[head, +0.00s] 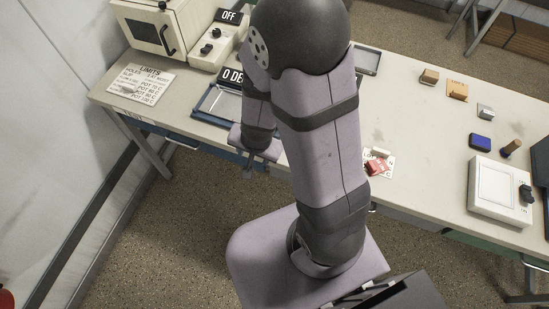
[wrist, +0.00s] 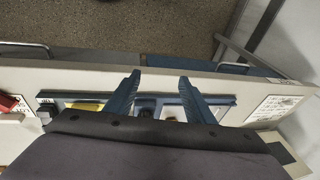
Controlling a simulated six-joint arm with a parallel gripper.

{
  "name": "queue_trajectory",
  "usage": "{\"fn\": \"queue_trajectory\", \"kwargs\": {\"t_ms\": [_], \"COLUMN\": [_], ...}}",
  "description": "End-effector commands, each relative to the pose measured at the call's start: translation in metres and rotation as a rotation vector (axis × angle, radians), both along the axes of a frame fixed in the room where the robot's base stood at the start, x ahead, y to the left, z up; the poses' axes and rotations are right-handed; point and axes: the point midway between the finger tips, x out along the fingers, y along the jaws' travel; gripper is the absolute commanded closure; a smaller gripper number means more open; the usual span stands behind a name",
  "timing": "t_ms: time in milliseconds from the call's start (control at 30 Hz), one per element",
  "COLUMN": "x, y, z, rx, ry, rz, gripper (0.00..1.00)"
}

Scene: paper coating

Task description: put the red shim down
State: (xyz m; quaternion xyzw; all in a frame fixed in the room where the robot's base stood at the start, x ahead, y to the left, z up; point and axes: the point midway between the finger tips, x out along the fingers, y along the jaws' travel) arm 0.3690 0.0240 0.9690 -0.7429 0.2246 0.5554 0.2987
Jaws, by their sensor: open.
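A small red piece, which looks like the red shim (head: 375,168), lies on a printed white card (head: 388,164) near the front edge of the table, just right of my arm. A red piece also shows at the left edge of the wrist view (wrist: 9,103). My gripper (head: 257,170) is off to the left of it, at the table's front edge. In the wrist view my gripper (wrist: 160,76) has its two blue fingers spread apart with nothing between them. My arm hides part of the table's middle.
A framed tray (head: 225,105) lies behind my gripper, near a "0 DE" sign. A limits sheet (head: 142,85), an oven-like box (head: 155,25) and a control box marked OFF (head: 214,48) stand at left. Small blocks, a blue pad (head: 480,142) and a white device (head: 494,190) are at right.

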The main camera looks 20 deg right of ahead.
Motion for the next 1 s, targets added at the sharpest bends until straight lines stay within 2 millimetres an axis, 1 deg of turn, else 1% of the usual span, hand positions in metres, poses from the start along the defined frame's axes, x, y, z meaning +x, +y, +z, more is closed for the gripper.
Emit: {"fn": "queue_trajectory", "kwargs": {"t_ms": [33, 100, 167, 200, 300, 400, 533, 667, 900, 1000], "x": [-0.002, -0.014, -0.027, -0.037, -0.057, -0.074, -0.085, -0.089, -0.089, -0.089], "y": [0.010, 0.018, 0.017, 0.015, 0.003, -0.010, -0.022, -0.025, -0.025, -0.025], "z": [0.018, 0.038, 0.052, 0.060, 0.078, 0.090, 0.098, 0.101, 0.100, 0.091], "rx": [0.025, 0.036, 0.027, 0.014, -0.028, -0.069, -0.102, -0.112, -0.111, -0.111], "ry": [0.008, 0.045, 0.080, 0.105, 0.166, 0.218, 0.261, 0.273, 0.274, 0.274], "rz": [0.114, 0.274, 0.395, 0.468, 0.608, 0.699, 0.756, 0.772, 0.770, 0.769], "gripper": [0.51, 0.51, 0.51, 0.51, 0.51, 0.51, 0.51, 0.51, 0.51, 0.51]}}
